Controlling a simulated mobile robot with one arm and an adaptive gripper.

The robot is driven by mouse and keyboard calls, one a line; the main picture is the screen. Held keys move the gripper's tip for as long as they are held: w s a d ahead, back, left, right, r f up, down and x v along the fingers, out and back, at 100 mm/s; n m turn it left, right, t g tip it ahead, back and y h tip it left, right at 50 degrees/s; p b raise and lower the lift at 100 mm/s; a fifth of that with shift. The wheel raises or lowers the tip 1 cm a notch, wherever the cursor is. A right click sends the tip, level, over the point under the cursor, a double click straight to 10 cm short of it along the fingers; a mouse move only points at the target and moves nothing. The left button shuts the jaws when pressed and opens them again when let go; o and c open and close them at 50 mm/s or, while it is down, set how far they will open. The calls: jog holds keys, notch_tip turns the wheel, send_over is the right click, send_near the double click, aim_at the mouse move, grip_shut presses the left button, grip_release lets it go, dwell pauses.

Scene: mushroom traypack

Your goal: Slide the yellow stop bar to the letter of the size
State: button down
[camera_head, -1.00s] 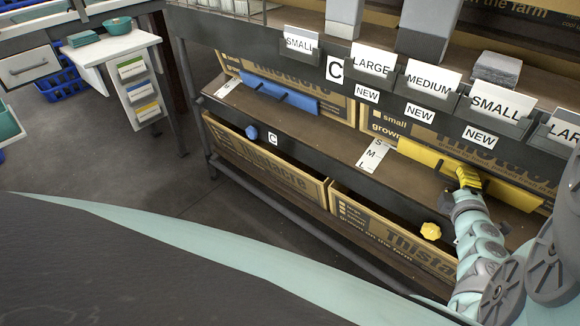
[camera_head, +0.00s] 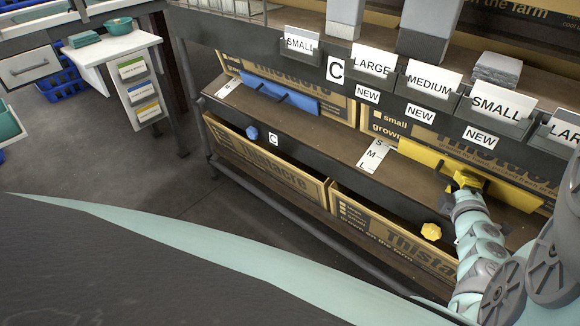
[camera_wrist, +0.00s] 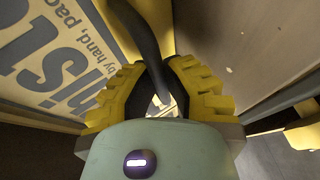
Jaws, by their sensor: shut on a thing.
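The yellow stop bar (camera_head: 430,163) stands along the brown shelf on the right in the head view. The white size strip (camera_head: 374,156) with the letters S, M and L lies on the shelf near the bar's left end. In the wrist view my gripper's yellow fingers (camera_wrist: 160,92) are closed around the dark handle (camera_wrist: 145,40) of the stop bar. The finger contact is partly hidden in the head view.
A blue stop bar (camera_head: 280,93) stands on the same shelf to the left. A yellow knob (camera_head: 431,232) and a blue knob (camera_head: 252,133) are on the shelf front. Cardboard boxes (camera_head: 262,165) fill the level below. Card holders (camera_head: 428,91) line the upper edge.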

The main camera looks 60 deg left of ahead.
jog(key=shift+s+f, duration=0.1)
jog(key=shift+s, duration=0.05)
jog(key=s, duration=0.2)
jog(key=s+d+f+b, duration=0.1)
jog(key=s, duration=0.1)
jog(key=s+d+f, duration=0.1)
jog(key=s, duration=0.2)
jog(key=shift+f, duration=0.2)
jog(key=shift+s+d+b, duration=0.15)
jog(key=shift+s+b, duration=0.15)
jog(key=shift+s, duration=0.2)
jog(key=c, duration=1)
grip_release()
jog(key=shift+d, duration=0.1)
